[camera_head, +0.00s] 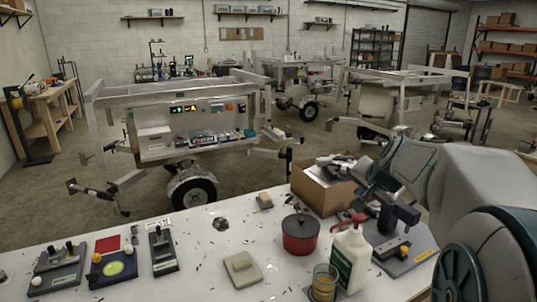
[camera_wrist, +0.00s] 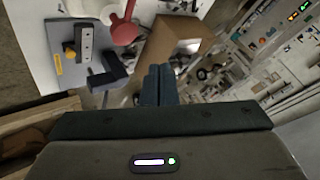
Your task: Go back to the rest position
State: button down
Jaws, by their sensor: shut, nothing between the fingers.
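My gripper (camera_wrist: 158,84) shows in the wrist view with its two dark fingers together and nothing between them. In that view the fingertips overlap the near edge of an open cardboard box (camera_wrist: 164,40); I cannot tell how far above it they are. In the head view my arm reaches in from the right, and the hand is beside the same box (camera_head: 316,197) at the table's back edge. The fingertips are hard to make out there.
The white table (camera_head: 205,275) holds a red pot (camera_head: 300,235), a white bottle (camera_head: 349,258), an amber glass (camera_head: 324,283), a grey fixture (camera_head: 412,245) and several devices at left. An aluminium trailer (camera_head: 190,95) stands behind it. Open floor lies at the left.

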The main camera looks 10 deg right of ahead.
jog(key=s+a+f+n+g, duration=0.2)
jog(key=s+a, duration=0.3)
jog(key=s, duration=0.3)
jog(key=s+a+f+n+g, duration=0.2)
jog(key=s+a+f+n, duration=0.2)
jog(key=s, duration=0.4)
jog(key=s+a+f+n+g, duration=0.2)
jog(key=s+a+f, duration=0.3)
jog(key=s, duration=0.3)
jog(key=shift+a+f+n, duration=0.25)
jog(key=shift+a+n, duration=0.1)
jog(key=shift+n, duration=0.45)
jog(key=shift+s+a, duration=0.1)
jog(key=shift+s, duration=0.05)
